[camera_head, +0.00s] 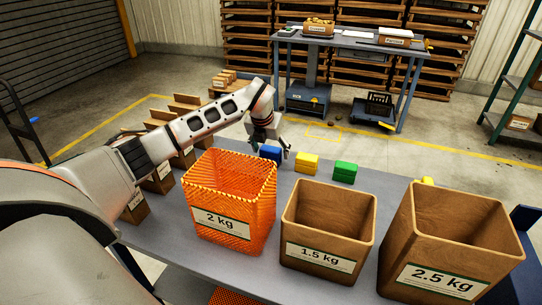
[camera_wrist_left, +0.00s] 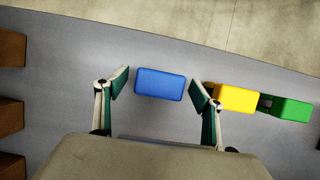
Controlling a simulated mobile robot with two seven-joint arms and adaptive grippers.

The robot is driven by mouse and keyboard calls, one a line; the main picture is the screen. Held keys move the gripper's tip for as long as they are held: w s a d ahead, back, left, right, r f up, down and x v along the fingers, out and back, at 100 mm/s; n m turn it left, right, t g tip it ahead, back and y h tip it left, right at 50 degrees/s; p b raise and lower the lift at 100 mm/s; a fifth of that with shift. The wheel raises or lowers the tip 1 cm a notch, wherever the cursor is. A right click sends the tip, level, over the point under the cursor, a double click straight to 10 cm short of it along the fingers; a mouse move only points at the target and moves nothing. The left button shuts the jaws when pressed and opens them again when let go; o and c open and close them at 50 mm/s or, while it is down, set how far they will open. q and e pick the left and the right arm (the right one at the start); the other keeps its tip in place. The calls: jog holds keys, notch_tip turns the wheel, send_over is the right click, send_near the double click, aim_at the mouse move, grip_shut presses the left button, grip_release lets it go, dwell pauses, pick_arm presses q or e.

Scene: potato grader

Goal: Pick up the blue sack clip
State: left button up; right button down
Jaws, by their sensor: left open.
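The blue sack clip (camera_head: 270,153) lies on the grey table near its far edge, behind the orange mesh sack. In the left wrist view the blue clip (camera_wrist_left: 160,84) is a rounded block lying between the spread fingertips. My left gripper (camera_wrist_left: 161,86) is open, with one finger on each side of the clip and a visible gap on both sides. In the head view my left gripper (camera_head: 277,148) hangs down at the clip and partly covers it. My right gripper is not in view.
A yellow clip (camera_head: 307,163) and a green clip (camera_head: 344,172) lie to the right; the yellow one is close to the right finger. An orange 2 kg mesh sack (camera_head: 262,215), a 1.5 kg box (camera_head: 300,225) and a 2.5 kg box (camera_head: 425,225) stand in front.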

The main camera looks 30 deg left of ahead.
pick_arm(q)
jog(key=shift+w+f, duration=0.15)
jog(key=shift+f, duration=0.1)
jog(key=c, duration=1.2)
jog(key=shift+o, duration=0.2)
jog(key=shift+r, duration=0.1)
